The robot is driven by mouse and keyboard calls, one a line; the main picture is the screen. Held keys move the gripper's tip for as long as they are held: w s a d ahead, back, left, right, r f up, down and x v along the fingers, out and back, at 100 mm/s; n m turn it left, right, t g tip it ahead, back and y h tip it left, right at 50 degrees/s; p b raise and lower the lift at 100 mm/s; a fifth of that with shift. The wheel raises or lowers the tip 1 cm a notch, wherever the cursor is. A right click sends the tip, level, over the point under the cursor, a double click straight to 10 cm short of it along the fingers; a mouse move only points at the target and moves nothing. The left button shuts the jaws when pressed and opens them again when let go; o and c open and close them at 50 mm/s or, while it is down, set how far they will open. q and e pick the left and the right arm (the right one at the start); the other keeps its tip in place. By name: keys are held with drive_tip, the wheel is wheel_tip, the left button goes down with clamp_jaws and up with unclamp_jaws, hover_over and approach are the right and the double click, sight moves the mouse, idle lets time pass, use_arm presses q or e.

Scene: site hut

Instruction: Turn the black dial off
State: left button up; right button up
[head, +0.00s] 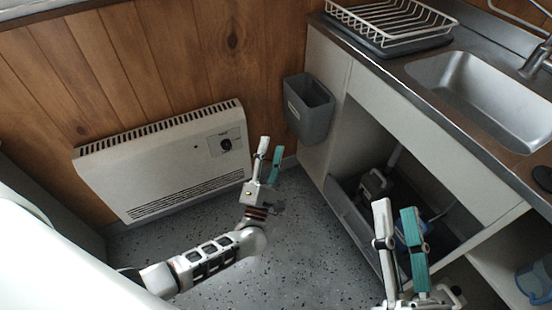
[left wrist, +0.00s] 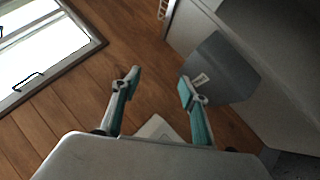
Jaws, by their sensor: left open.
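The dial is not visible in that view. My right gripper (head: 396,215) is at the lower right of the head view, its fingers apart with nothing seen between them.
A grey bin (head: 309,105) hangs on the cabinet side, close to my left gripper; it also shows in the left wrist view (left wrist: 220,70). The counter with sink (head: 490,95) and dish rack (head: 390,22) is at right. An open cabinet (head: 345,215) stands below. Speckled floor is clear.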

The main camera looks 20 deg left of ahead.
use_arm(q)
drive_tip(key=s+d+m+h, duration=0.1)
drive_tip(key=s+d+r+m+h+p, duration=0.1)
drive_tip(key=d+m, duration=0.1)
drive_tip(key=shift+r, duration=0.1)
use_arm(e)
drive_tip(key=shift+s+d+r, duration=0.15)
drive_tip(key=shift+s+r, duration=0.05)
drive_tip(key=shift+r, duration=0.45)
drive_tip(key=shift+s+d+r, duration=0.15)
drive_tip(key=shift+s+r, duration=0.05)
drive_tip(key=shift+r, duration=0.4)
